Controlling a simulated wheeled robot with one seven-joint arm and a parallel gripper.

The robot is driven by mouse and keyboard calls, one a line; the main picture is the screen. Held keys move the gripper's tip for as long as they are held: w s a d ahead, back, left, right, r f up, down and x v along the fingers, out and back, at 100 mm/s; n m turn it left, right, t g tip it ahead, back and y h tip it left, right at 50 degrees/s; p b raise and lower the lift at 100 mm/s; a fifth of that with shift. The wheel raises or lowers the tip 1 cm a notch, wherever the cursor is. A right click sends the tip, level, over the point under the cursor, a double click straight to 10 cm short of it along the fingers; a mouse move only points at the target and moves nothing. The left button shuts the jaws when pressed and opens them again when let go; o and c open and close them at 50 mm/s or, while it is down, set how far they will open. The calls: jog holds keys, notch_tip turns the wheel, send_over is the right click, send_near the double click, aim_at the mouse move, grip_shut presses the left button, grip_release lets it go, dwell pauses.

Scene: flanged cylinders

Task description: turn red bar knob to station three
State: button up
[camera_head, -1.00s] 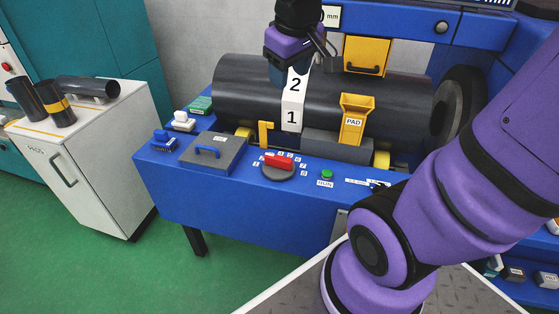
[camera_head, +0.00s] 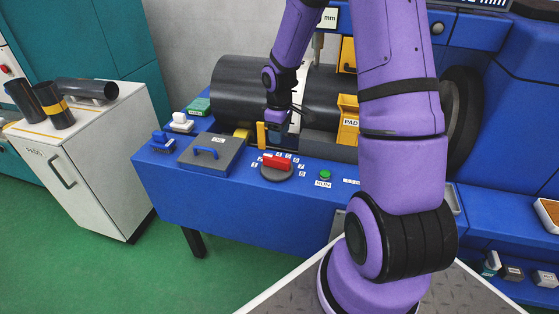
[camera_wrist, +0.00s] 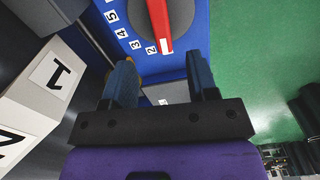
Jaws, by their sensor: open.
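The red bar knob (camera_head: 277,162) sits on a round dark base on the blue console, with numbered labels around its far side. In the wrist view the red bar (camera_wrist: 159,22) runs nearly up and down, its near end beside the labels 2 and what may be 1; 3, 4 and 5 lie further left. My gripper (camera_head: 277,137) is above the console, just behind the knob in the head view. In the wrist view my two blue fingers (camera_wrist: 160,65) are apart and empty, short of the bar's near end and not touching it.
A large dark cylinder (camera_head: 232,90) lies behind the knob, with a white numbered block (camera_wrist: 45,85) near my gripper. A yellow post (camera_head: 261,134) stands close by. A grey lidded box (camera_head: 211,157) is left; a green button (camera_head: 325,174) is right.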

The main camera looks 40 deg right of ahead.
aim_at(280, 158)
notch_tip(280, 158, down, 12)
jog(key=shift+d+r, duration=0.1)
jog(key=shift+r, duration=0.05)
dwell(0.4)
jog(key=c, duration=0.9)
